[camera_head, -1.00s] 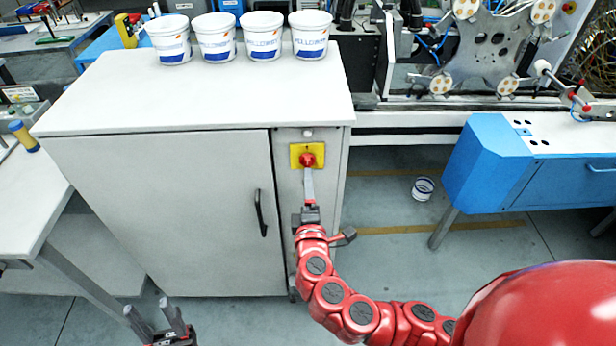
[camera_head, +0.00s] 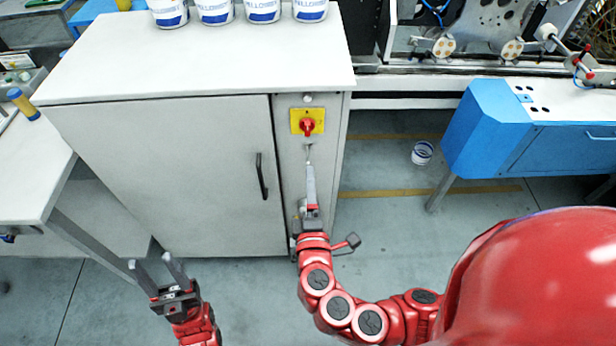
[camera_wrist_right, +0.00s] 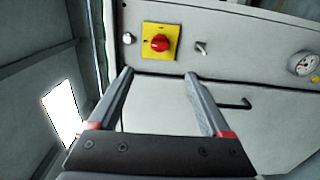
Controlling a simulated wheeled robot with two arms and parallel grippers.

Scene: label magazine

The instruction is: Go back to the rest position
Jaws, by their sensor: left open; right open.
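My right gripper (camera_head: 310,168) is in front of the cabinet's narrow right panel, below the red rotary switch (camera_head: 307,126) on its yellow plate (camera_head: 297,114). In the right wrist view, my right gripper (camera_wrist_right: 158,74) has its fingers spread with nothing between them. The red switch (camera_wrist_right: 160,43) shows there beyond the fingertips, apart from them. My left gripper (camera_head: 153,261) is low at the left in the head view, in front of the cabinet's lower part. Its two fingers are apart and empty.
The white cabinet (camera_head: 190,75) has a black door handle (camera_head: 262,176) and several white buckets (camera_head: 262,8) on top. A blue-sided table (camera_head: 490,130) stands at the right. A small bucket (camera_head: 422,153) lies on the floor. A white bench (camera_head: 30,170) is at the left.

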